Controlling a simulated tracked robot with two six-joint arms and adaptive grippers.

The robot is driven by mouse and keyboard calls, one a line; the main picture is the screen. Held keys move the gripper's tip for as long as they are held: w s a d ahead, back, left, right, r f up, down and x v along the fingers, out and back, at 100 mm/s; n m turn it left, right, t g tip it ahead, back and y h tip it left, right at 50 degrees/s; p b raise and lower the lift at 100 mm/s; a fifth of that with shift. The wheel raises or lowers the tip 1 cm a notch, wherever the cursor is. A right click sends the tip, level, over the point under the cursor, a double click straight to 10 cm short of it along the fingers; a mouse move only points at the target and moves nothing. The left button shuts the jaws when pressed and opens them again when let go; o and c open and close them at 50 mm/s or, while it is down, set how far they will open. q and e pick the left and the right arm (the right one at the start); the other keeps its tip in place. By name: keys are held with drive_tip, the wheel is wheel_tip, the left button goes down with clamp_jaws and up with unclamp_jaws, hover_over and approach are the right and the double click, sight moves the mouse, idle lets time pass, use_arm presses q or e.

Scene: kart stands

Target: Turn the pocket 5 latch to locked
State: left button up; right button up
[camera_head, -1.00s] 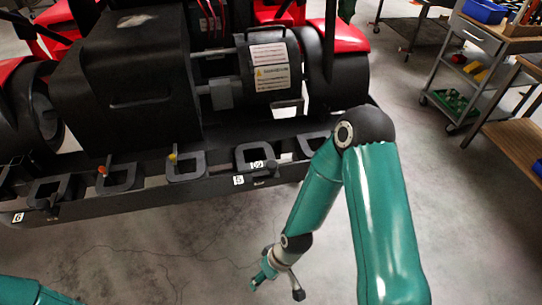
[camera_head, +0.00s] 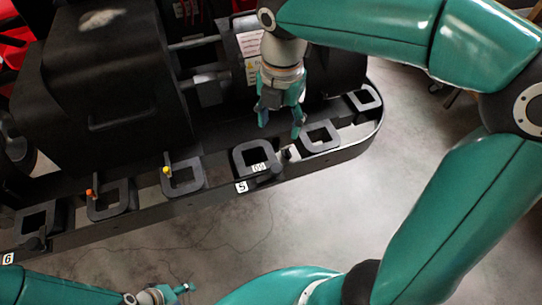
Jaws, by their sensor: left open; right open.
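The label 5 (camera_head: 241,187) is on the outer edge of the black rail, below a dark square pocket frame (camera_head: 240,160). A small dark knob (camera_head: 277,170), which looks like the pocket 5 latch, sits at the rail edge right of that label. Its turned position is too small to tell. My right gripper (camera_head: 281,128) is open and empty, pointing down just above and right of the pocket 5 frame, apart from the knob. My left gripper (camera_head: 186,288) is open near the bottom edge, over the floor and away from the rail.
The black rail (camera_head: 150,212) carries several square pockets. An orange peg (camera_head: 90,193) and a yellow peg (camera_head: 166,170) stand at pockets further left. Label 6 (camera_head: 8,258) is at the far left. Kart bodywork (camera_head: 100,80) rises behind. Floor in front of the rail is open.

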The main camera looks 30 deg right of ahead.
sight(276, 167)
wheel_tip(276, 167, down, 16)
drive_tip(key=shift+w+a+f, duration=0.1)
drive_tip(key=shift+w+f, duration=0.05)
drive_tip(key=shift+f, duration=0.05)
idle(0.4)
clamp_jaws()
